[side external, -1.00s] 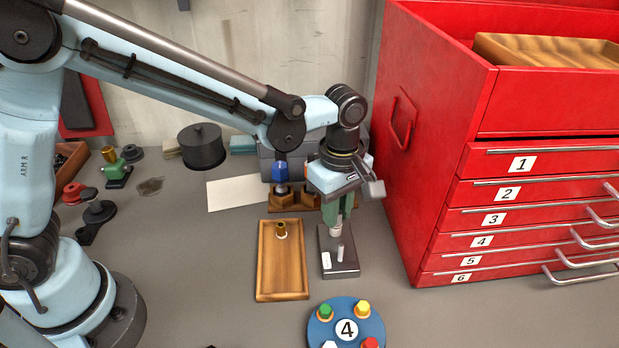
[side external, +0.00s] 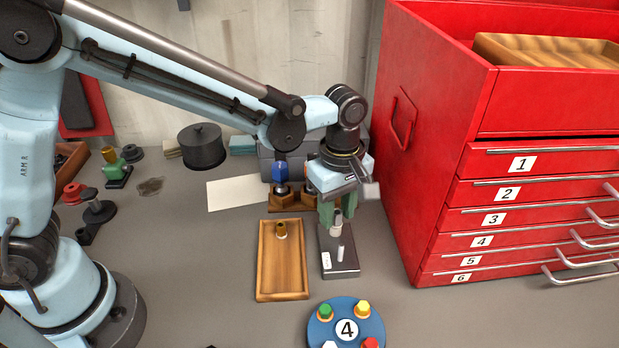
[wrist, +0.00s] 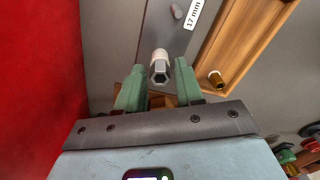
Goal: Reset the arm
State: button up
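My gripper (side external: 337,217) has green fingers pointing down over a grey metal block (side external: 348,266) on the bench. The fingers stand apart, one on each side of a silver socket (side external: 336,230) with a hexagonal top. In the wrist view the socket (wrist: 160,68) sits between the fingertips (wrist: 159,75), with a gap on both sides. The socket is upright at the rear part of the block; its lower contact is not clear. A thin peg (side external: 341,253) stands farther forward on the block, beside a white label that reads 17 mm in the wrist view (wrist: 194,14).
A wooden tray (side external: 263,270) holding a brass piece (side external: 281,229) lies left of the block. A blue disc (side external: 318,333) marked 4 is in front. A wooden holder (side external: 283,202) with a blue-topped piece (side external: 280,172) stands behind. A red drawer cabinet (side external: 420,150) rises close on the right.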

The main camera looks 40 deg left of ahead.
jog(key=m, duration=0.4)
jog(key=shift+m, duration=0.3)
jog(key=m, duration=0.8)
jog(key=shift+m, duration=0.4)
jog(key=m, duration=0.8)
jog(key=shift+m, duration=0.4)
jog(key=m, duration=0.8)
jog(key=shift+m, duration=0.4)
jog(key=m, duration=0.3)
jog(key=shift+m, duration=0.4)
